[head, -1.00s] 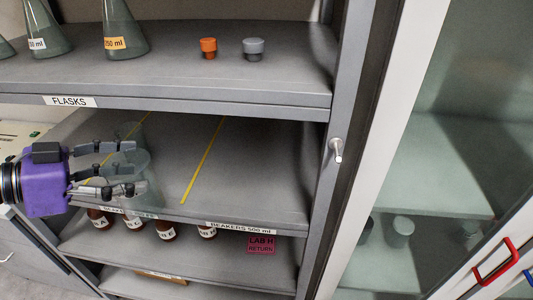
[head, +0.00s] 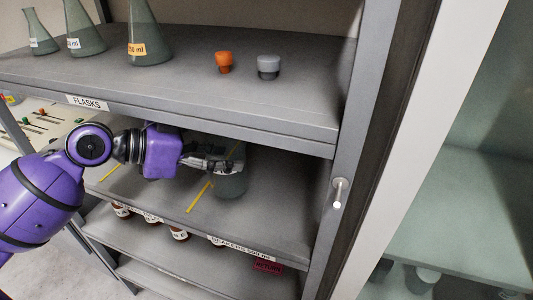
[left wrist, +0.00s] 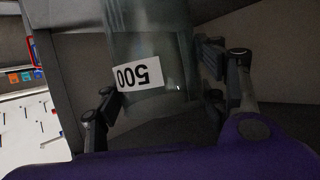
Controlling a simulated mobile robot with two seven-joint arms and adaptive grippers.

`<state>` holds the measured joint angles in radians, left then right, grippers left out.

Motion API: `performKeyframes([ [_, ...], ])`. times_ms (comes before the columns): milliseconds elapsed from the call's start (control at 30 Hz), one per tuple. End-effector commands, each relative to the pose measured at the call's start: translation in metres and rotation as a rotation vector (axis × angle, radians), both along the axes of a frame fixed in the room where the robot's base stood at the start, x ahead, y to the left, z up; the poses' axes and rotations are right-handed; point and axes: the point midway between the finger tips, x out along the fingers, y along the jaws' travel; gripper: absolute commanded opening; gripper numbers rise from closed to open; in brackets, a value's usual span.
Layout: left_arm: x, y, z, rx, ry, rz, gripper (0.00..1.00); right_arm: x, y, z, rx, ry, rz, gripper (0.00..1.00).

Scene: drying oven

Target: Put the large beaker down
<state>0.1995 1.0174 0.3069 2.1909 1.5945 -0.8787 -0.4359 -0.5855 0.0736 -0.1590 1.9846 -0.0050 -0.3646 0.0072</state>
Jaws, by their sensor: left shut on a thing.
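The large beaker (head: 232,184) is clear grey glass and stands upright over the right part of the middle shelf (head: 282,213), right of the yellow line (head: 199,197). My left gripper (head: 218,160) reaches in from the left, below the upper shelf, and is shut on the beaker. In the left wrist view the beaker (left wrist: 175,50) is between the two fingers (left wrist: 165,95), with its white "500" label upside down. I cannot tell whether its base touches the shelf. My right gripper is not in view.
The upper shelf (head: 190,78) is close above my gripper and holds several flasks, an orange stopper (head: 224,61) and a grey stopper (head: 268,66). A shelf post (head: 362,130) stands to the right.

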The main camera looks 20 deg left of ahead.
Motion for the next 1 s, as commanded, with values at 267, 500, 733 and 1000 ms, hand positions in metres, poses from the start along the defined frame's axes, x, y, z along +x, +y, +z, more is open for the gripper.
performKeyframes([
  [267, 0.049, -0.053, 0.007, -0.005, -0.009, -0.001, 0.34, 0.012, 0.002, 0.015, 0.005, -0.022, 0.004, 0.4],
  [500, 0.065, -0.069, 0.001, -0.003, -0.002, 0.001, 0.34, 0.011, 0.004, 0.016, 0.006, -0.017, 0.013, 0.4],
  [733, 0.065, -0.069, -0.026, -0.005, 0.001, 0.004, 0.34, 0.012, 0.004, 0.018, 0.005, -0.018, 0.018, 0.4],
  [1000, 0.065, -0.069, -0.034, -0.002, -0.001, 0.002, 0.34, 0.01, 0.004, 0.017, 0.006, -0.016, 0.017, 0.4],
])
